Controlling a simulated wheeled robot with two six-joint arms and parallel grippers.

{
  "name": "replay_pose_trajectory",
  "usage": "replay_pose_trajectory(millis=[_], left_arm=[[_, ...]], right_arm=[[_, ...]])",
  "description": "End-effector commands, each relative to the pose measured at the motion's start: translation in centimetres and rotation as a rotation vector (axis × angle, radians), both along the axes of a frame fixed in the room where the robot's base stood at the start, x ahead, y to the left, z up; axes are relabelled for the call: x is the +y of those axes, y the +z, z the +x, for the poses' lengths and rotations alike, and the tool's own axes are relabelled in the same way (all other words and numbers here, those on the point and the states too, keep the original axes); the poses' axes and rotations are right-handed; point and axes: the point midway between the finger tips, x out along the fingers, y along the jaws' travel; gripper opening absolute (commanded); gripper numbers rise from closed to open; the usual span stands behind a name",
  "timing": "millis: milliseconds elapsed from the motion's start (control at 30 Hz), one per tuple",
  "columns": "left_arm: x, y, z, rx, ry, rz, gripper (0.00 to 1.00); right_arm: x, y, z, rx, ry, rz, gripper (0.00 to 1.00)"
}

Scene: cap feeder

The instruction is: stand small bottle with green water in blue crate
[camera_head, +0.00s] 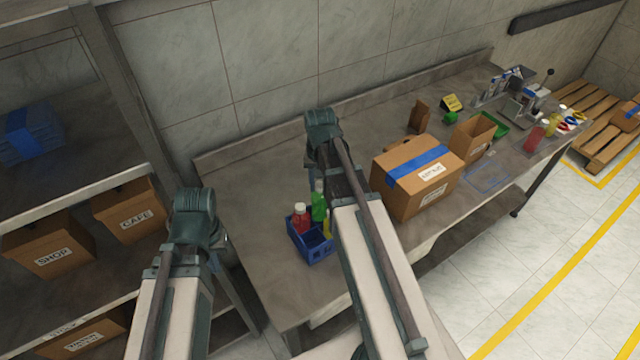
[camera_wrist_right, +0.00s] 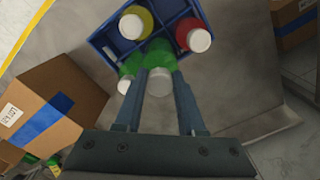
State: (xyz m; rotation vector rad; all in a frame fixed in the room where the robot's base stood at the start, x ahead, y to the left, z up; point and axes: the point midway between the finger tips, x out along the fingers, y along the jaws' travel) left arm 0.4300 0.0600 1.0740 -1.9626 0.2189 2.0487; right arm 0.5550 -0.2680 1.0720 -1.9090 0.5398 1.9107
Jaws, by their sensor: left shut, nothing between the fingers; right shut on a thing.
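The blue crate (camera_head: 319,255) stands on the near left end of the steel table; its divided inside shows in the right wrist view (camera_wrist_right: 103,42). My right gripper (camera_wrist_right: 158,88) is shut on a small bottle with green water and a white cap (camera_wrist_right: 157,56), over or in the crate. I cannot tell whether its base touches the crate floor. A second green bottle (camera_wrist_right: 129,70) is beside it at the crate's edge. A red bottle (camera_wrist_right: 190,33) and a yellow bottle (camera_wrist_right: 135,22) stand in the crate. My left gripper is hidden in the head view.
A large cardboard box with blue tape (camera_head: 416,178) stands right of the crate. Further right are an open carton (camera_head: 472,137), a green tray (camera_head: 494,124) and more bottles (camera_head: 536,135). Shelves with cartons (camera_head: 130,212) are at the left. The table behind the crate is clear.

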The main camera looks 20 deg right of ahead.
Motion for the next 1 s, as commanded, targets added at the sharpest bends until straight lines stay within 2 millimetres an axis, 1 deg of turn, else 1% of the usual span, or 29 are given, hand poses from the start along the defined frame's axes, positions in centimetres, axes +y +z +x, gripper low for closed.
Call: replay_pose_trajectory(millis=[33,400,833,1000], left_arm=[[0.0,-0.7,0.0,0.0,0.0,0.0,0.0],[0.0,-3.2,0.0,0.0,0.0,0.0,0.0],[0.0,-3.3,0.0,0.0,0.0,0.0,0.0],[0.0,-3.8,0.0,0.0,0.0,0.0,0.0]], right_arm=[[0.0,-0.7,0.0,0.0,0.0,0.0,0.0],[0.0,-3.2,0.0,0.0,0.0,0.0,0.0],[0.0,-3.3,0.0,0.0,0.0,0.0,0.0],[0.0,-3.8,0.0,0.0,0.0,0.0,0.0]])
